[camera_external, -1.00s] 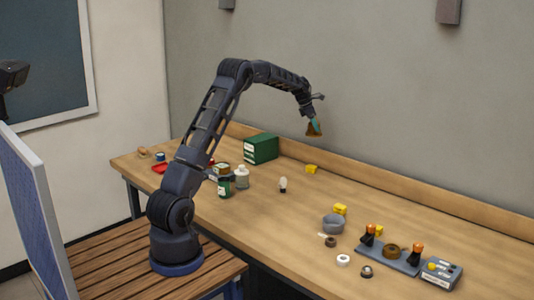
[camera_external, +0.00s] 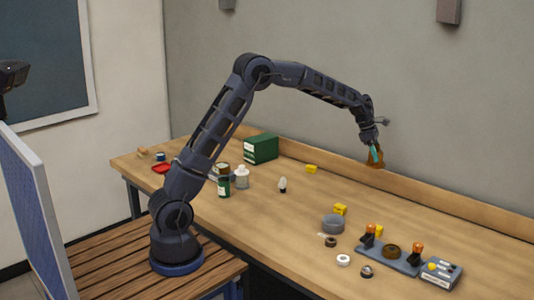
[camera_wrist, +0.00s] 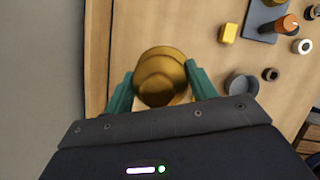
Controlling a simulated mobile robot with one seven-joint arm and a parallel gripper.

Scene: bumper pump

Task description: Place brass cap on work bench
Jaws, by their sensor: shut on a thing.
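The brass cap (camera_wrist: 160,78) is a round, stepped, gold-brown piece between the two teal fingers of my gripper (camera_wrist: 158,88) in the wrist view. In the external view my gripper (camera_external: 375,153) is shut on the cap (camera_external: 374,162), which hangs below the fingers. The cap is in the air near the back of the work bench (camera_external: 290,220), by the wall. The wrist view shows bare bench wood (camera_wrist: 205,75) beside and beyond the cap.
A grey fixture with orange-topped clamps (camera_external: 391,255) and a control box (camera_external: 441,273) are further right. A green box (camera_external: 261,149) is at the back left. The middle back is mostly clear.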

